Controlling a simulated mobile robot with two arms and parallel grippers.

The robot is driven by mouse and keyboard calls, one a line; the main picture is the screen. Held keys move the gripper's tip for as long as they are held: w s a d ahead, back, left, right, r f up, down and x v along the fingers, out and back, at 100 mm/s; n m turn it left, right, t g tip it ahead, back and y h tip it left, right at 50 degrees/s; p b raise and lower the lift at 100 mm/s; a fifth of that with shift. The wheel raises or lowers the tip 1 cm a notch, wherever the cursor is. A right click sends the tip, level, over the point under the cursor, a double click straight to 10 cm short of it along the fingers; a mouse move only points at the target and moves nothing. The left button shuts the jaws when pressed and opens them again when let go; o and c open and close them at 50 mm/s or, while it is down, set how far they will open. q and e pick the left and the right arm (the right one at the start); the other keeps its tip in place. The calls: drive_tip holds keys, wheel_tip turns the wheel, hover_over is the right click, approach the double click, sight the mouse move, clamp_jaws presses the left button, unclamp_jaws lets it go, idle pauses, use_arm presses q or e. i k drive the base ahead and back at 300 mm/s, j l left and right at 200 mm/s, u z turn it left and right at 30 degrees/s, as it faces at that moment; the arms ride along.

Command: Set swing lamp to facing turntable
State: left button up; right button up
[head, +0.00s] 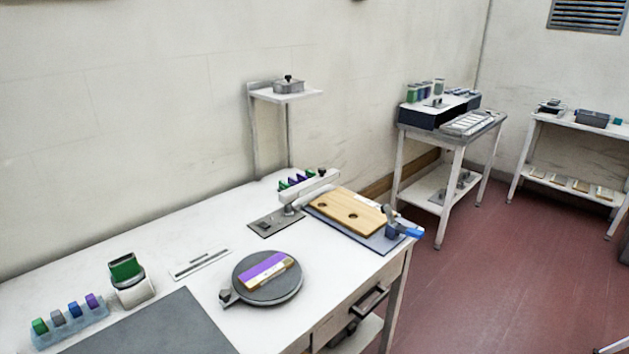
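The swing lamp (310,186) looks to be the white bar on a short post, with a dark knob near its right end. Its post stands on a grey base plate (268,228). The bar reaches right and back, beside the rear of a wooden board, not over the turntable. The round grey turntable (285,291) sits nearer the front of the white table. A purple and wood-coloured block (266,271) lies on it, and a small knob sticks out at its left. Neither of my grippers is in view.
The wooden board (350,215) lies on a grey mat, with a blue-handled clamp (402,226) at its right corner. A white and green device (130,280) and a rack of coloured pieces (70,324) stand left. A raised shelf (300,97) stands behind. Red floor is open right.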

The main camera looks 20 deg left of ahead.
sight(286, 197)
drive_tip(key=i+l+u, duration=0.15)
drive_tip(key=i+l, duration=0.25)
drive_tip(key=i+l+u, duration=0.15)
drive_tip(key=i+l, duration=0.2)
drive_tip(key=i+l+u, duration=0.15)
drive_tip(key=i+l, duration=0.2)
drive_tip(key=l, duration=0.25)
